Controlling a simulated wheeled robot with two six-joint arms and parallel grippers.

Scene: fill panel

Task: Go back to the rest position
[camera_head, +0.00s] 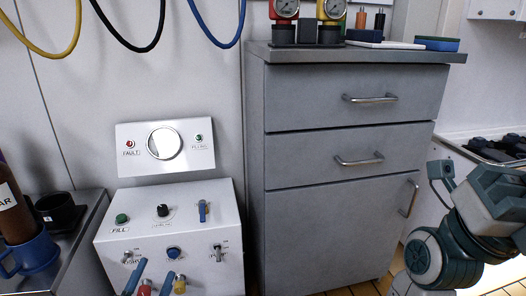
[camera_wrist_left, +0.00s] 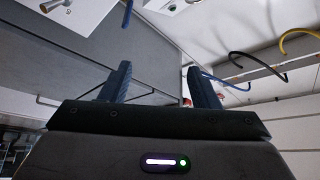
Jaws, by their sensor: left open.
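My left gripper (camera_head: 157,267) shows at the bottom edge of the head view as two blue fingers in front of the lower part of the white fill panel (camera_head: 105,243). In the left wrist view the gripper (camera_wrist_left: 158,69) has its fingers apart, with nothing between them. My right arm (camera_head: 455,235) shows at the lower right of the head view, beside the grey cabinet. Its gripper is out of the picture.
The grey cabinet (camera_head: 350,150) carries two gauges (camera_head: 285,10) and a blue-green pad (camera_head: 437,43). A blue mug (camera_head: 35,252) and a dark cup (camera_head: 60,213) stand at left. Yellow, black and blue hoses (camera_head: 215,38) hang above. A red fitting (camera_head: 145,288) is near the left fingers.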

